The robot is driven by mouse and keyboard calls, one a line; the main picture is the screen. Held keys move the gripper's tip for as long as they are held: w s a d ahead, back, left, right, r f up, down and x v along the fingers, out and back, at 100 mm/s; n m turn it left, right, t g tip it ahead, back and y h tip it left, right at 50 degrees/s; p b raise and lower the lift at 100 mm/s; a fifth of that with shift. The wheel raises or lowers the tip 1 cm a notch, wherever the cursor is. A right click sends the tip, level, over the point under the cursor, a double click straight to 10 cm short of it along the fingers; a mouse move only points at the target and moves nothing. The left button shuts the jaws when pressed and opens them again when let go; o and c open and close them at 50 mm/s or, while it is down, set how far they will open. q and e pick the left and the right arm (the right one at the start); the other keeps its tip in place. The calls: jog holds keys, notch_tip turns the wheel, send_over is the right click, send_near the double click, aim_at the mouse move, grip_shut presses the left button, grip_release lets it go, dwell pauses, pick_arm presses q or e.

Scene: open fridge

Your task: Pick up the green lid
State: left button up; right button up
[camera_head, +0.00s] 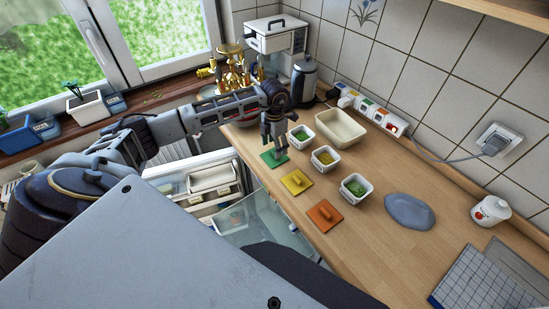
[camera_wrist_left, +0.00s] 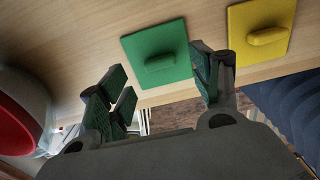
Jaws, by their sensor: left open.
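The green lid (camera_head: 268,160) lies flat on the wooden counter near its front edge, partly hidden by my left gripper in the head view. In the left wrist view the green lid (camera_wrist_left: 150,47) shows its raised handle, beyond and between my fingers. My left gripper (camera_head: 276,150) points down right above the lid. In the wrist view my left gripper (camera_wrist_left: 163,85) is open with nothing between its fingers. I cannot tell from these frames whether a finger touches the lid. My right gripper is not in view.
A yellow lid (camera_head: 296,182) and an orange lid (camera_head: 324,215) lie along the counter's front edge. Several white containers, one an empty cream tub (camera_head: 341,127), stand behind. A blue-grey plate (camera_head: 409,211) lies to the right. The open fridge (camera_head: 210,180) is below left.

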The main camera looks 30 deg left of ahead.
pick_arm(q)
jog(key=shift+f+b, duration=0.7)
jog(key=shift+f, duration=1)
jog(key=c, duration=0.9)
jog(key=shift+r, duration=0.1)
jog(key=shift+c, duration=0.2)
notch_tip(320, 180, up, 10)
jog(key=p, duration=0.5)
jog(key=shift+f, duration=0.2)
